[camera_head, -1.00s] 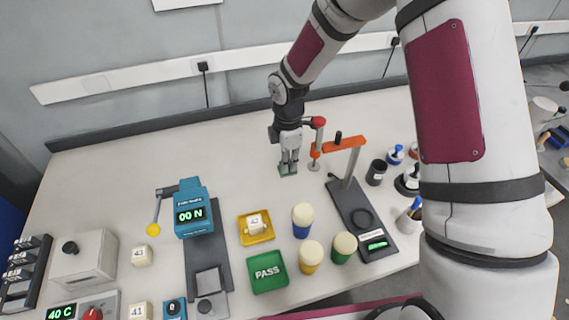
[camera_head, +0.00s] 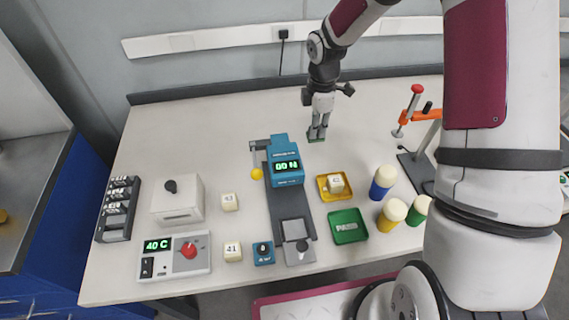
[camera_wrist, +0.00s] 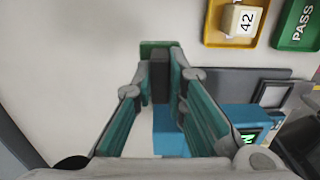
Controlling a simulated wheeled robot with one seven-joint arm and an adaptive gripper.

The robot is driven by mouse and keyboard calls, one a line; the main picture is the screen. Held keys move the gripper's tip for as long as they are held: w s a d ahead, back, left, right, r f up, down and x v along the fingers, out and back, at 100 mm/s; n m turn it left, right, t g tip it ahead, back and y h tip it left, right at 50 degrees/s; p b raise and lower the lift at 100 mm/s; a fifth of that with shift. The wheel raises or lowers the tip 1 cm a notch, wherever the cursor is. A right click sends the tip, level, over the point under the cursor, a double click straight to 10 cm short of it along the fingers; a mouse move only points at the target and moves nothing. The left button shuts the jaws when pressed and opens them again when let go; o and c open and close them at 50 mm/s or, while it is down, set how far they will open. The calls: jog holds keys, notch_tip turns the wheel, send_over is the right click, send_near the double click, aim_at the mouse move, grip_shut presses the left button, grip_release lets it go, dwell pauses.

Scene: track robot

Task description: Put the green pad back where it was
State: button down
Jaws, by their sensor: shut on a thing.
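My gripper (camera_head: 317,133) is shut on the green pad (camera_head: 316,139), low over the back of the white bench. A blue force tester (camera_head: 286,163) reading "00 N" stands just left of and in front of my gripper. Its lever with a yellow ball (camera_head: 257,174) is on its left side. I cannot tell whether the pad touches the bench.
A yellow tray (camera_head: 324,196) with a cube marked 42, a green PASS tray (camera_head: 349,237) and several capped bottles stand in front to the right. The orange-armed stand (camera_head: 424,115) is at right. The bench behind the tester is clear.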

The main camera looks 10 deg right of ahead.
jog(key=f, duration=0.5)
jog(key=shift+s+a+f+p, duration=0.1)
jog(key=shift+a+f+p, duration=0.1)
jog(key=shift+a+p, duration=0.15)
jog(key=shift+d+f, duration=0.15)
jog(key=shift+f, duration=2.05)
jog(key=shift+f, duration=0.2)
jog(key=c, duration=1.6)
grip_release()
